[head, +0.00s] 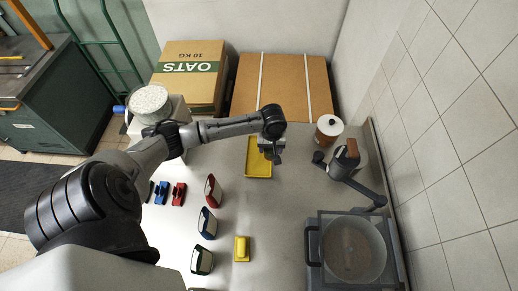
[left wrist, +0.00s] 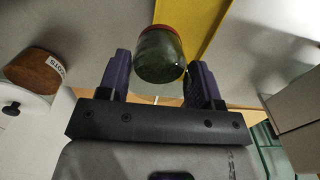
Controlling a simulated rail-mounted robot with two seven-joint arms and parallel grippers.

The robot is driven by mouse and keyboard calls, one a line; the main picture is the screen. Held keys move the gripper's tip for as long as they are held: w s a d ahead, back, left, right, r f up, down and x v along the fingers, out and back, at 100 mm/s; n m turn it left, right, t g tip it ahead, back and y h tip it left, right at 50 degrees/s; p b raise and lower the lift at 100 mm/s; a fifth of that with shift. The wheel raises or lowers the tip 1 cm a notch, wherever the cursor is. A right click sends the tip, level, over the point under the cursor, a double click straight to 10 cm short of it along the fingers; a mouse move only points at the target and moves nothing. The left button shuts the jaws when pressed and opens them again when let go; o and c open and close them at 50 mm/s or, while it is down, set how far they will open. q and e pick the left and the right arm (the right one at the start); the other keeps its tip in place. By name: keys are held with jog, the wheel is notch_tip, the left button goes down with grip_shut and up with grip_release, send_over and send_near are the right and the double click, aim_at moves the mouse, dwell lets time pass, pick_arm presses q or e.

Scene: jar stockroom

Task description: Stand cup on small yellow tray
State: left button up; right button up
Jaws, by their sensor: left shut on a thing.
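My left gripper (head: 272,150) is over the right side of the small yellow tray (head: 258,170) in the head view. In the left wrist view its two purple fingers (left wrist: 159,76) are shut on a dark green, rounded cup (left wrist: 158,50). The yellow tray (left wrist: 205,18) shows behind and to the right of the cup there. In the head view the gripper and wrist hide the cup. I cannot tell whether the cup touches the tray. My right gripper is not in view.
A brown jar with a white lid (head: 329,127) and a dark hand-crank device (head: 343,164) stand right of the tray. A glass-topped appliance (head: 352,250) is at the front right. Several small coloured items and a yellow block (head: 241,248) lie nearer. An OATS carton (head: 190,72) stands behind.

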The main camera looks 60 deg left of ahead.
pick_arm(q)
jog(key=shift+s+a+f+p, duration=0.15)
jog(key=shift+s+a+f, duration=0.1)
jog(key=shift+a+f, duration=0.9)
jog(key=shift+s+a+f+p, duration=0.15)
jog(key=shift+s+a+f, duration=0.1)
jog(key=shift+a+f, duration=0.9)
jog(key=shift+s+a+f+p, duration=0.2)
jog(key=shift+a+f, duration=0.5)
jog(key=shift+f, duration=0.85)
jog(key=shift+f, duration=0.15)
jog(key=o, duration=0.9)
jog(key=shift+o, duration=0.2)
